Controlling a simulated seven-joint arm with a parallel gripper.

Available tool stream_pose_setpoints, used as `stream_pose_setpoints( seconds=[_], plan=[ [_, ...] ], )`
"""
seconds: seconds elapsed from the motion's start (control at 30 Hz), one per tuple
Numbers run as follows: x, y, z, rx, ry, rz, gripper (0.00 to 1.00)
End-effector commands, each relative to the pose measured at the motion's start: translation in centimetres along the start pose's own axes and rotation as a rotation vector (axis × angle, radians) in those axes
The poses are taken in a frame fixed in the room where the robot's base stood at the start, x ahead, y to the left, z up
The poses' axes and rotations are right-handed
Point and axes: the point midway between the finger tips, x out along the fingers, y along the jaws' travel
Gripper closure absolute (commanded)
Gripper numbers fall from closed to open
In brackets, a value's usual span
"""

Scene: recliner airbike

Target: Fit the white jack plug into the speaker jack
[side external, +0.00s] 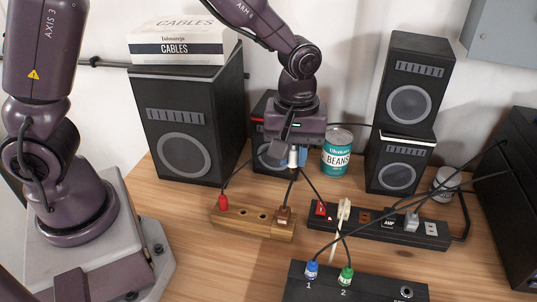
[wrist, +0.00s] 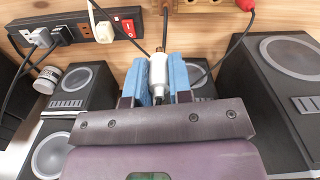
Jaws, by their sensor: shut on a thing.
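My gripper (side external: 293,160) hangs above the table, in front of a small black speaker at the back. Its blue finger pads are shut on the white jack plug (wrist: 159,72), which also shows in the side external view (side external: 293,157). A dark cable runs from the plug. A black box (side external: 350,290) at the front edge carries a blue plug (side external: 311,268) marked 1 and a green plug (side external: 346,273) marked 2. A round socket (side external: 406,292) sits at its right; its label is too small to read. The plug is well apart from this socket.
A wooden block (side external: 250,217) with a red plug and a brown plug lies below my gripper. A black power strip (side external: 380,228) holds a cream plug (side external: 343,210) and a grey plug (side external: 411,221). A bean can (side external: 337,152) and several speakers stand behind. Loose cables cross the table.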

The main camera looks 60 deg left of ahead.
Motion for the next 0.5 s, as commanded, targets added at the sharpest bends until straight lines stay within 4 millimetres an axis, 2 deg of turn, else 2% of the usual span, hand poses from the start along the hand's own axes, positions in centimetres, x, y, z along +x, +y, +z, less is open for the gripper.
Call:
stream_pose_setpoints(
  seconds=[0.27,0.4,0.5],
  plan=[
    [-0.2,8.0,2.4,0.132,0.005,0.000,1.00],
    [-0.1,13.1,5.5,0.229,0.004,-0.001,1.00],
    [0.0,16.2,8.0,0.295,0.002,-0.002,1.00]
  ],
)
